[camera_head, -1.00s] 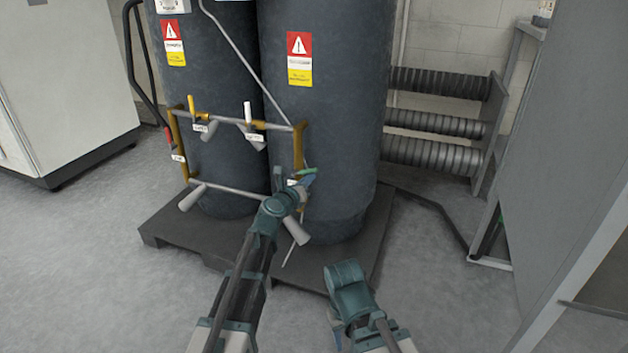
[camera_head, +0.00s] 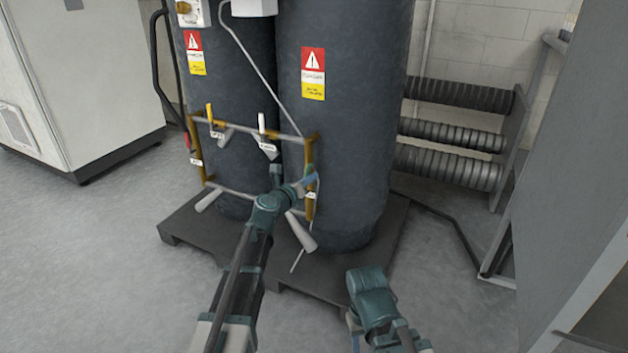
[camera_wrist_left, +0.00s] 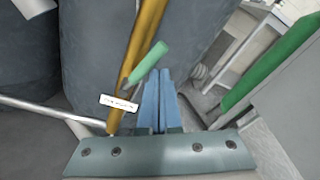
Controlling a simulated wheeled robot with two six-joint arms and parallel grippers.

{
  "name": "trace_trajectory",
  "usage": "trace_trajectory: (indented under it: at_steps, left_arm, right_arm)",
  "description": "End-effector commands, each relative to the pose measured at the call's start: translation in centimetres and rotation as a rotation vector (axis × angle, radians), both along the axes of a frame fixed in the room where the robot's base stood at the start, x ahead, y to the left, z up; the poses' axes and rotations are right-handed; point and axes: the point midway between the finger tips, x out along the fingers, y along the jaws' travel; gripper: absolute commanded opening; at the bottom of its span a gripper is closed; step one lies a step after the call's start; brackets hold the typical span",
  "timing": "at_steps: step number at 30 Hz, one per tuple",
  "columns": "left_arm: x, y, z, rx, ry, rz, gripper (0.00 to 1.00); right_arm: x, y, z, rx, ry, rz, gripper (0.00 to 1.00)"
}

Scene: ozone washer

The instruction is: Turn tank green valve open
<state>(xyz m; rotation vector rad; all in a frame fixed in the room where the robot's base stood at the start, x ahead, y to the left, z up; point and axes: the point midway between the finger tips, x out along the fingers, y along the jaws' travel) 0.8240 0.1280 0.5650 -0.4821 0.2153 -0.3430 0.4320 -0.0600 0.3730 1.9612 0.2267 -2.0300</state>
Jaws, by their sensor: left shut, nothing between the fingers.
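The green valve handle (camera_head: 309,169) is on the right yellow pipe (camera_head: 309,150) in front of the right dark tank (camera_head: 350,130). It also shows in the left wrist view (camera_wrist_left: 149,63), tilted upward to the right, close to the line of the yellow pipe (camera_wrist_left: 147,35). My left gripper (camera_head: 312,178) is shut and empty, with its blue fingers (camera_wrist_left: 157,95) just right of the handle and pipe. Whether they touch the handle I cannot tell. My right arm is low at the front, and its gripper (camera_head: 352,328) is mostly hidden.
The tanks stand on a dark pallet (camera_head: 190,240). Yellow (camera_head: 210,113) and white (camera_head: 262,123) valve handles sit on the pipe frame to the left. A grey cabinet (camera_head: 580,190) stands at the right, with ribbed pipes (camera_head: 450,135) behind. The floor at left is clear.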

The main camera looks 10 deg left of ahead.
Motion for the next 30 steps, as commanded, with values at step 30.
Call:
trace_trajectory:
  at_steps: [30]
  left_arm:
    - [0.5, 1.6, 0.9, 0.001, 0.000, 0.004, 0.00]
  right_arm:
    - [0.0, 0.0, 0.9, 0.000, 0.001, 0.000, 0.50]
